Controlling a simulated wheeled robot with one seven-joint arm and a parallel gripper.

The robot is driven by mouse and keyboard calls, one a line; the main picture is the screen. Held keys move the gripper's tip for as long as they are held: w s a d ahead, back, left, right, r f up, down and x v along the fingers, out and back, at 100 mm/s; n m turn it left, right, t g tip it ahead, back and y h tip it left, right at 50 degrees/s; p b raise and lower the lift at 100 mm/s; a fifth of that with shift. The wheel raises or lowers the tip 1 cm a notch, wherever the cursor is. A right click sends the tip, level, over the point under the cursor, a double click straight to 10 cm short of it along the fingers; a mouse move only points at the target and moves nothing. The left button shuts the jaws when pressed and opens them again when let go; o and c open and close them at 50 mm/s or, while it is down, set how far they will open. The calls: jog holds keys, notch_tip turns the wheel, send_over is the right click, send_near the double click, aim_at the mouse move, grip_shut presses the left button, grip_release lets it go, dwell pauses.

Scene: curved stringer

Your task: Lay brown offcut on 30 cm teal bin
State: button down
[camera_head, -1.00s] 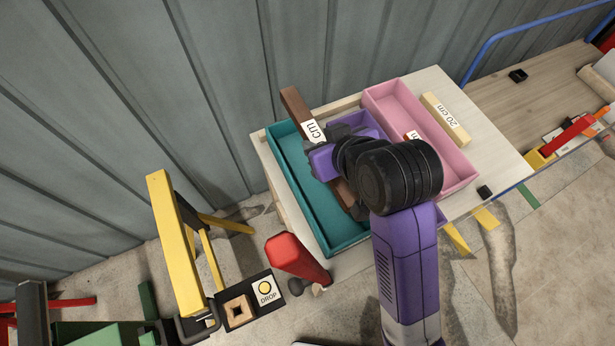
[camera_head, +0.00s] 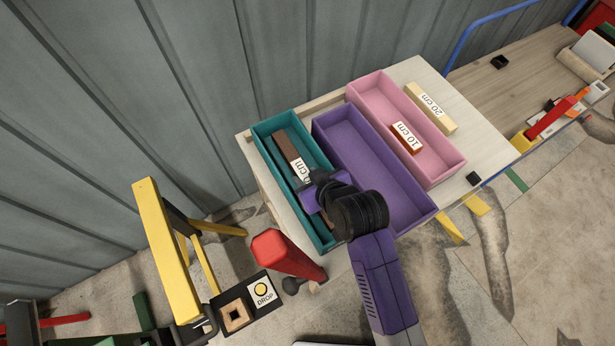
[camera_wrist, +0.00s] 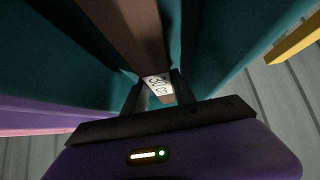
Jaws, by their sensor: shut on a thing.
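The brown offcut (camera_head: 285,148) is a long dark bar with a white cm label. It lies along the length of the teal bin (camera_head: 259,131), inside its walls as seen from above. My gripper (camera_head: 312,190) is at the bin's near part and is shut on the offcut. In the wrist view the offcut (camera_wrist: 134,35) runs between the two fingers (camera_wrist: 158,92), its label reading about 30 cm, with teal walls on both sides. I cannot tell whether the offcut touches the bin floor.
An empty purple bin (camera_head: 365,150) stands right of the teal one. Beyond it a pink bin (camera_head: 380,95) holds a short 10 cm offcut (camera_head: 406,139). A pale 20 cm offcut (camera_head: 430,107) lies on the table. A red post (camera_head: 285,255) and yellow stand (camera_head: 165,250) are at front left.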

jog(key=shift+f, duration=0.3)
jog(key=c, duration=1)
grip_release()
jog(key=shift+s+d+r, duration=0.1)
jog(key=shift+s+r, duration=0.05)
jog(key=shift+r, duration=0.15)
jog(key=v, duration=1.1)
jog(key=shift+s+d+r, duration=0.15)
jog(key=shift+r, duration=0.05)
